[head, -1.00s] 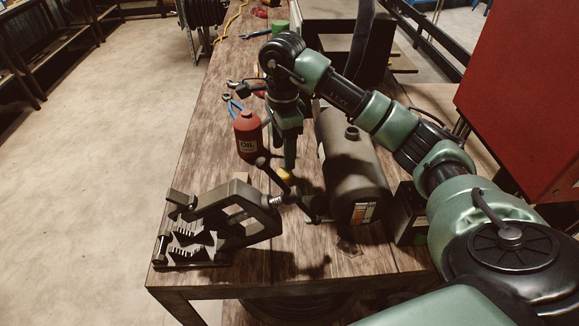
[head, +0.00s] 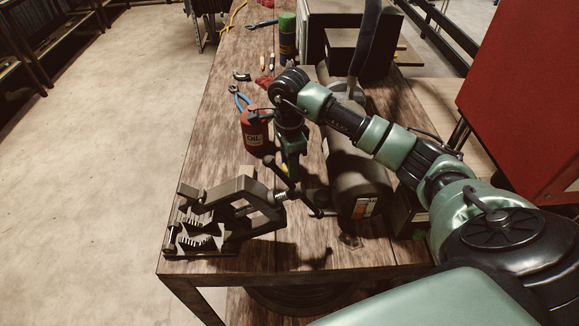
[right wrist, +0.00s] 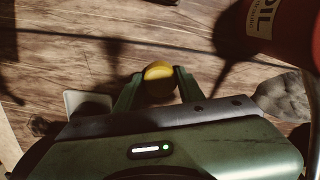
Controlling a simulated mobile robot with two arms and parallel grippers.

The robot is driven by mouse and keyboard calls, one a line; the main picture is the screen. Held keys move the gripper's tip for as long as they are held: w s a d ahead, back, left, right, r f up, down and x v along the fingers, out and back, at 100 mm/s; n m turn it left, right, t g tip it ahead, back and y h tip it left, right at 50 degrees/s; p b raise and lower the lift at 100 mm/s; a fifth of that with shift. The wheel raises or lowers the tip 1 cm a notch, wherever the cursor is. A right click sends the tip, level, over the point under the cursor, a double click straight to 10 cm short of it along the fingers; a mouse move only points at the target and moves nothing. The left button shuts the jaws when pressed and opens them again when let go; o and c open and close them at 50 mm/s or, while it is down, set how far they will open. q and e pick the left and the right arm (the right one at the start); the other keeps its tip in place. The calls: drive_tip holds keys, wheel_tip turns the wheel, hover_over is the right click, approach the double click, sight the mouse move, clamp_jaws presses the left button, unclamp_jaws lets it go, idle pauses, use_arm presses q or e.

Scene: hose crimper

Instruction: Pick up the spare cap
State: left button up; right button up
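The yellow cap (right wrist: 160,76), the only cap-like thing I see, is on the wooden bench in the right wrist view. It sits between the two fingers of my right gripper (right wrist: 160,82). The fingers look apart, with a narrow gap beside the cap, so the gripper looks open. In the head view my right gripper (head: 293,172) points down at the bench between the red oil bottle and the dark cylinder. My left gripper is not in view.
The red oil bottle (head: 255,136) stands close by the right gripper and also shows in the right wrist view (right wrist: 277,28). A metal hose crimper (head: 225,212) lies at the front left. A dark cylinder (head: 358,185) lies to the right. Blue pliers (head: 238,98) lie farther back.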

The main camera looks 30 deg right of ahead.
drive_tip(key=c, duration=0.4)
drive_tip(key=shift+r, duration=0.15)
drive_tip(key=shift+w+r+b, duration=0.1)
drive_tip(key=shift+r+b, duration=0.2)
drive_tip(key=shift+r, duration=0.4)
wheel_tip(320, 180, up, 6)
drive_tip(key=shift+r+b, duration=0.1)
drive_tip(key=shift+b, duration=0.8)
wheel_tip(320, 180, up, 12)
drive_tip(key=shift+f+p, duration=0.1)
drive_tip(key=shift+p, duration=0.45)
wheel_tip(320, 180, up, 4)
drive_tip(key=p, duration=0.3)
drive_tip(key=shift+f, duration=0.2)
drive_tip(key=shift+f, duration=0.1)
